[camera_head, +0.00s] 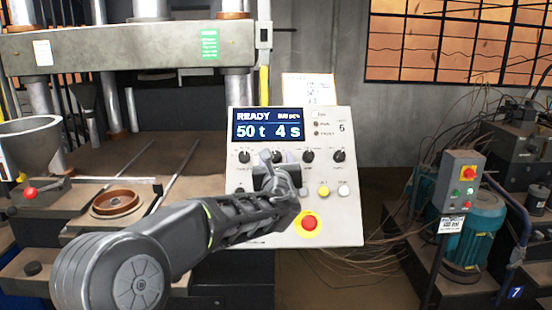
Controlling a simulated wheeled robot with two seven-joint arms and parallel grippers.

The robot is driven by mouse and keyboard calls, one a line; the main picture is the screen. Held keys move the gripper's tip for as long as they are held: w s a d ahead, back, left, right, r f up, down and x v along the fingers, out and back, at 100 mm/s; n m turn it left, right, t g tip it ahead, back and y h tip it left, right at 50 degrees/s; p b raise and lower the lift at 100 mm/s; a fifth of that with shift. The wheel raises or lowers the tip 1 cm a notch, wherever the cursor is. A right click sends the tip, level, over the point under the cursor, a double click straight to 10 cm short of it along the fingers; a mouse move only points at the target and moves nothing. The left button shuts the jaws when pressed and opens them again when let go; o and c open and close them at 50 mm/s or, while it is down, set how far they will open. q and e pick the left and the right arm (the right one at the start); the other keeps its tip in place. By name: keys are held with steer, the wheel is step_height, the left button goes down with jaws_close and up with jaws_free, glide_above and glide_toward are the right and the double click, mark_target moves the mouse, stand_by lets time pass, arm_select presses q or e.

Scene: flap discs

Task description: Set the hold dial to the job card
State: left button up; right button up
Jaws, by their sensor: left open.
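The control panel (330,220) stands upright in the middle, with a blue display (267,124) reading READY, 50 t and 4 s. A row of black dials runs below the display. The far left dial (244,157), a right dial (308,156) and the far right dial (340,156) show clearly. My left gripper (271,160) is open at the dial second from left, partly covering it. I cannot tell whether its fingers touch that dial. The dial labels are too small to read, so I cannot tell which is hold. A pale card (309,88) shows above the panel; its text is unreadable.
A red emergency button (309,223) with a yellow ring sits low on the panel, below a yellow button (323,191) and a white button (344,190). A press (130,50) and a metal funnel (30,140) stand left. A grey switch box (461,180) stands right.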

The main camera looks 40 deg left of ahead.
arm_select(q)
jaws_close()
stand_by(0.5)
